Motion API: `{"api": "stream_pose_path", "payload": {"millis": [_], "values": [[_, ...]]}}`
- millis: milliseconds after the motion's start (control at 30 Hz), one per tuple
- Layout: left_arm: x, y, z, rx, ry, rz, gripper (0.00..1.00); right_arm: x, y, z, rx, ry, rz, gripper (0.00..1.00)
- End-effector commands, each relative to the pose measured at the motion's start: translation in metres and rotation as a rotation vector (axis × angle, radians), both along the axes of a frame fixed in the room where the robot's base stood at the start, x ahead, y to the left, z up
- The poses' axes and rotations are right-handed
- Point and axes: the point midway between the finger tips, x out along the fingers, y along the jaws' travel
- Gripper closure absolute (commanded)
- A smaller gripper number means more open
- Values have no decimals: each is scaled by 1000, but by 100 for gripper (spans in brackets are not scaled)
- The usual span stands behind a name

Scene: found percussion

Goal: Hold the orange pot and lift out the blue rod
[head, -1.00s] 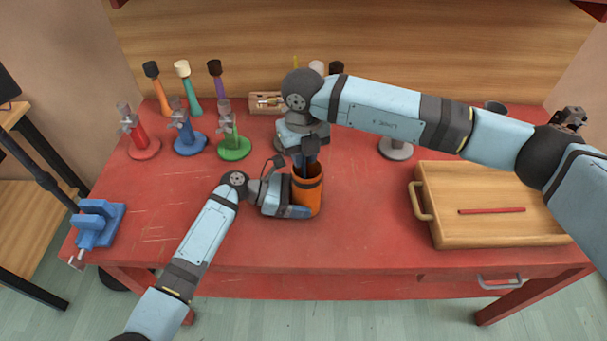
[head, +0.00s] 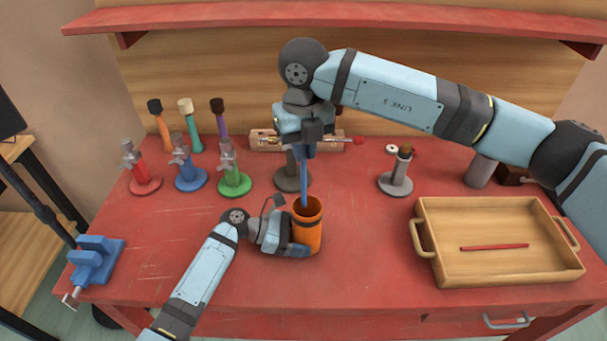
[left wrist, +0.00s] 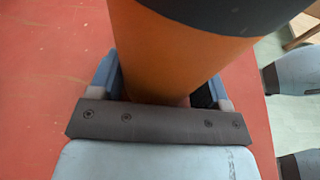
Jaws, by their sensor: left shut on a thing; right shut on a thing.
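The orange pot (head: 309,232) stands upright on the red table, with a dark band near its rim. My left gripper (head: 298,247) is shut on the pot low on its side; the left wrist view shows the pot (left wrist: 175,55) between the two fingers (left wrist: 165,85). The blue rod (head: 304,182) hangs nearly upright over the pot, its lower end at or inside the mouth; I cannot tell whether the tip has cleared the rim. My right gripper (head: 309,150) is above the pot, pointing down, shut on the rod's upper part.
A wooden tray (head: 428,274) with a red rod (head: 494,247) lies at the right. Several coloured stands, including a green one (head: 234,182), are at the left. A grey stand (head: 396,181) is behind right, and a blue vise (head: 95,262) at the left edge. Table around the pot is clear.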

Motion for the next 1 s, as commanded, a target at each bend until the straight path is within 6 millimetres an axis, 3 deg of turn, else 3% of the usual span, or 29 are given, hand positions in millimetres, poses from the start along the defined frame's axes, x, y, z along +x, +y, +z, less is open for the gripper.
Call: {"api": "stream_pose_path", "payload": {"millis": [100, 300, 667, 700, 800, 1000], "values": [[-1, 0, -1, 1, 2, 0, 42, 0, 0, 27, 1, -3, 0, 100], [-1, 0, -1, 1, 2, 0, 42, 0, 0, 52, 0, 0, -1, 100], [-1, 0, -1, 1, 2, 0, 42, 0, 0, 58, 1, 0, -1, 100], [-1, 0, -1, 1, 2, 0, 22, 0, 0, 58, 1, 0, -1, 100], [0, 0, -1, 1, 2, 0, 0, 0, 0, 57, 1, 0, -1, 100], [0, 0, 0, 1, 1, 0, 0, 0, 0, 57, 1, 0, -1, 100]]}}
